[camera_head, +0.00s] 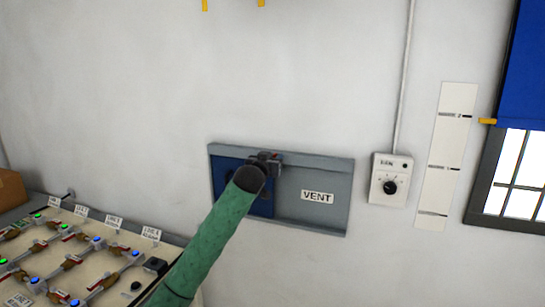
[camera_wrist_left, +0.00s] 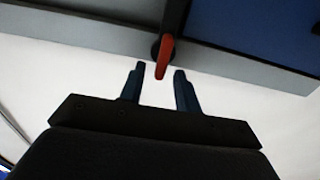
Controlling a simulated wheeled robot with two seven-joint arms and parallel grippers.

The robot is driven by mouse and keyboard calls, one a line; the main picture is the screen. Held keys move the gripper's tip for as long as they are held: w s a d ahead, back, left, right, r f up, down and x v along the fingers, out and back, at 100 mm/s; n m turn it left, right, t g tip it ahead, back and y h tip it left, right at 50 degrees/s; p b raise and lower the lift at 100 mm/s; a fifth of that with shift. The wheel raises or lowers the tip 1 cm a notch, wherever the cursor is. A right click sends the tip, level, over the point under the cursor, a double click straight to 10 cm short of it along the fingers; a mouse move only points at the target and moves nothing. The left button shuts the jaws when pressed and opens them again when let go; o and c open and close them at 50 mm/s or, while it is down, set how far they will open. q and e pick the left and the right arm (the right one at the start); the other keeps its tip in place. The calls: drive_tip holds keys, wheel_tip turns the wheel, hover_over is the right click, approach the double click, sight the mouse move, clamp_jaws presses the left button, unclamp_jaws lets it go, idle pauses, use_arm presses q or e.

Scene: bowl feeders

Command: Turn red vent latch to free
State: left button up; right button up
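The red vent latch (camera_wrist_left: 165,56) shows in the left wrist view as a small red lever on a dark pivot at the edge of the grey vent frame (camera_wrist_left: 222,58). My left gripper (camera_wrist_left: 158,69) is open, with one dark finger on each side of the lever's tip. I cannot tell whether either finger touches it. In the head view my left gripper (camera_head: 268,160) is at the top of the vent panel (camera_head: 318,220), over the edge of its blue plate (camera_head: 226,178). The gripper and arm hide the latch there. My right gripper is not in view.
Right of the panel are a FAN dial box (camera_head: 390,180), a white scale strip (camera_head: 445,155) and a window (camera_head: 508,185) with a blue blind (camera_head: 525,70).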

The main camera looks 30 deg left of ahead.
use_arm(q)
clamp_jaws()
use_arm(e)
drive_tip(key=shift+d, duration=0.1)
